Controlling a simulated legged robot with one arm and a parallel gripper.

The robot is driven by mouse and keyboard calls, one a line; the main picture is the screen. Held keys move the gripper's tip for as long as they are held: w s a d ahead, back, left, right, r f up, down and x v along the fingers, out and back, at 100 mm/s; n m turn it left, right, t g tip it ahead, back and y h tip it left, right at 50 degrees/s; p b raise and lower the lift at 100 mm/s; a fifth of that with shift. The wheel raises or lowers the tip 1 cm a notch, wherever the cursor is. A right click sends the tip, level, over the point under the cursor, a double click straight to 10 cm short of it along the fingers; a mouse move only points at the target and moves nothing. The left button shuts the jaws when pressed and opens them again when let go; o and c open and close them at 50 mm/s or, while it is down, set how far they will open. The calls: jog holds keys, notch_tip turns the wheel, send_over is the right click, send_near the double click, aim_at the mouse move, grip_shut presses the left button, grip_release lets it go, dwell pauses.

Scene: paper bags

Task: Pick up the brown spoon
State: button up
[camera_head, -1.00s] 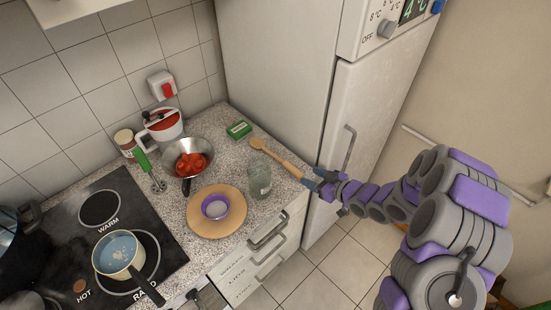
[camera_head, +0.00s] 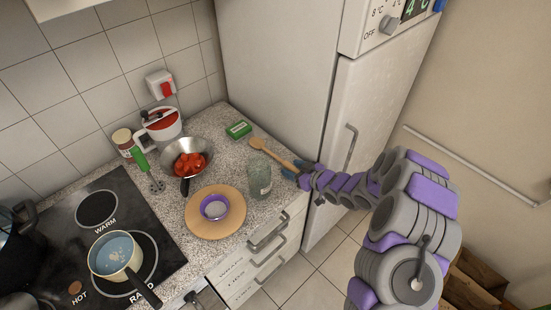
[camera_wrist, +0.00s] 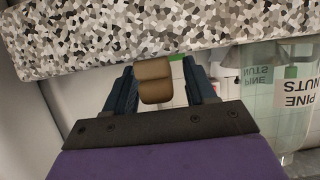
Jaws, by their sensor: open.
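The brown spoon (camera_head: 262,147) lies on the speckled counter by the fridge, its bowl at the back left and its handle running toward the counter's right edge. My gripper (camera_head: 293,170) is at the handle end in the head view, with its fingers partly hidden there. In the wrist view my gripper (camera_wrist: 162,85) is open, with one dark finger on each side of the brown handle end (camera_wrist: 155,80). I cannot tell whether either finger touches the handle.
A glass jar (camera_head: 259,174) stands close left of the handle; its "PINE NUTS" label (camera_wrist: 300,92) shows upside down in the wrist view. A green box (camera_head: 238,129) lies behind. The fridge (camera_head: 290,70) borders the right. A board with a bowl (camera_head: 216,226) sits in front.

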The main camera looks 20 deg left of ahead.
jog(key=shift+a, duration=0.1)
jog(key=shift+c, duration=0.4)
grip_shut()
